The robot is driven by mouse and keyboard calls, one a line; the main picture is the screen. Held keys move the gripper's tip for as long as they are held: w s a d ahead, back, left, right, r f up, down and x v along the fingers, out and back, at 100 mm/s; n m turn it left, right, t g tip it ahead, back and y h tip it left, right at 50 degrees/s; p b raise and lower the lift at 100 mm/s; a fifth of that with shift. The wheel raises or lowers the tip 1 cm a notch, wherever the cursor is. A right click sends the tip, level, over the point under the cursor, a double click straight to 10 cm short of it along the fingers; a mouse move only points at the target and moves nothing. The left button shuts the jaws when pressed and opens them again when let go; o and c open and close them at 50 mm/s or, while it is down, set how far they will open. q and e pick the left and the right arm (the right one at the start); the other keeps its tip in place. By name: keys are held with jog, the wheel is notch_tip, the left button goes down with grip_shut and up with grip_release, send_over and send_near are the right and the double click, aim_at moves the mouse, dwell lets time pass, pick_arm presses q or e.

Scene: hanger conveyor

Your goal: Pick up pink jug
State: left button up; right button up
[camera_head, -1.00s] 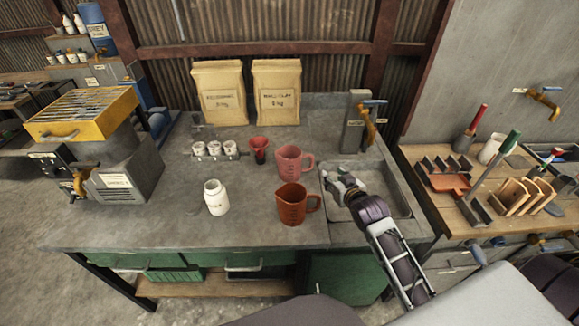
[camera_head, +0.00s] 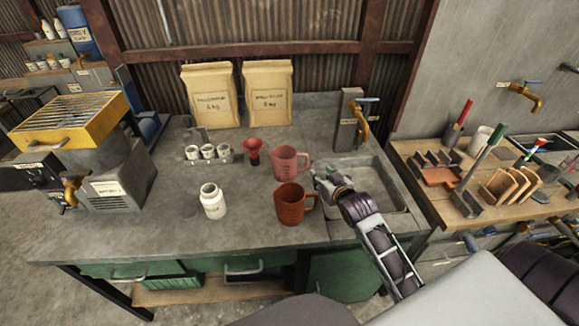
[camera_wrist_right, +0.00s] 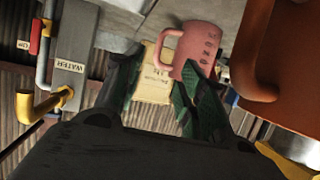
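The pink jug (camera_head: 286,163) stands upright on the grey bench, its handle facing right towards the sink. It also shows in the right wrist view (camera_wrist_right: 199,46), with its handle on the left. My right gripper (camera_head: 322,178) is just right of the jug, over the sink's left edge. In the wrist view my right gripper (camera_wrist_right: 157,78) has its green fingers spread with nothing between them. The right finger overlaps the jug's outline, and the handle appears beyond the gap. Contact is not visible. My left gripper is not in view.
An orange-brown jug (camera_head: 290,205) stands close in front of the pink one. A red funnel (camera_head: 253,152) is left of it, and a white bottle (camera_head: 212,201) is front left. The sink (camera_head: 385,190) and tap (camera_head: 360,122) are right. Paper bags (camera_head: 267,95) stand behind.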

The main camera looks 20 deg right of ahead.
jog(key=shift+w, duration=0.1)
send_near(307, 163)
jog(key=shift+x, duration=1.55)
jog(key=shift+w+d, duration=0.1)
jog(key=shift+p+x, duration=0.3)
jog(key=shift+x, duration=2.3)
jog(key=shift+f, duration=0.1)
jog(key=shift+c, duration=0.2)
grip_shut()
